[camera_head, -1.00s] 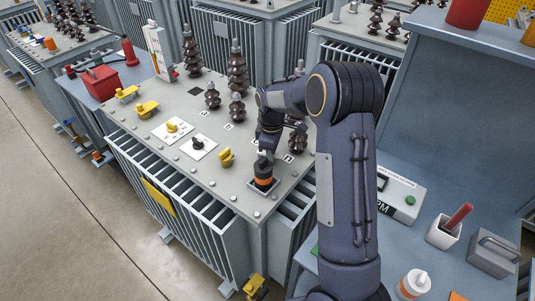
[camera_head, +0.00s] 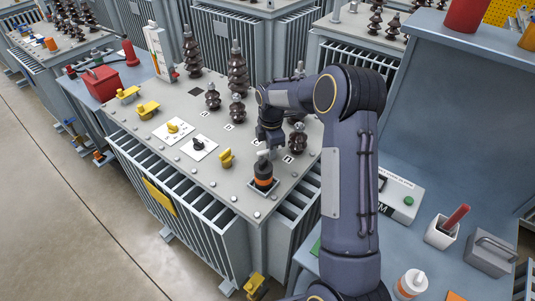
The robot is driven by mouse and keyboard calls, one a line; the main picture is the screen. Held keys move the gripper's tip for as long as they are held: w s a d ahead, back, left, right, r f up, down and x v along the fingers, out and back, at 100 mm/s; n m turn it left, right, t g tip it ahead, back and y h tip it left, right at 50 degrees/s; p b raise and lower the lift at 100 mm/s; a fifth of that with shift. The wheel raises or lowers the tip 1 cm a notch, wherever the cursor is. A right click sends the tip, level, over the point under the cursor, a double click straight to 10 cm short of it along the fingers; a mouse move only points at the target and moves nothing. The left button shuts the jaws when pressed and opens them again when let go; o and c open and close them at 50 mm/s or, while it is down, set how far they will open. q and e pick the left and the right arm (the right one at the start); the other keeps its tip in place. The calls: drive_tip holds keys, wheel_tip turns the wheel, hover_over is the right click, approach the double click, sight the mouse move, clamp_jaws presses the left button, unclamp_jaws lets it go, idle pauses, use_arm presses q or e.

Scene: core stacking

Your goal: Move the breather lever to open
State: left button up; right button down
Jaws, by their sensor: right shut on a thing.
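The breather (camera_head: 263,172), a dark canister with an orange band and a pale top, stands upright on a square flange at the near right corner of the transformer's grey lid (camera_head: 200,118). My right gripper (camera_head: 268,148) reaches down just above and behind it. It is shut on the small lever at the breather's top, which its fingers mostly hide, so the lever's exact angle is hard to tell. My left gripper is not in view.
Yellow handles (camera_head: 226,158), a black knob on a white plate (camera_head: 198,146) and brown insulators (camera_head: 237,70) stand on the lid. My right arm crosses above a blue-grey bench with a box (camera_head: 402,197), a white cup (camera_head: 443,232) and a bottle (camera_head: 410,284).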

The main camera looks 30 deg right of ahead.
drive_tip(key=shift+w+r+n+p, duration=0.1)
drive_tip(key=shift+w+n+p, duration=0.3)
drive_tip(key=shift+n, duration=0.6)
drive_tip(key=shift+w+n, duration=0.15)
drive_tip(key=shift+n, duration=0.65)
drive_tip(key=shift+w+a+n+p, duration=0.15)
drive_tip(key=shift+w+n+p, duration=0.2)
drive_tip(key=shift+n+p, duration=0.6)
drive_tip(key=shift+b, duration=0.45)
drive_tip(key=c, duration=1.3)
unclamp_jaws()
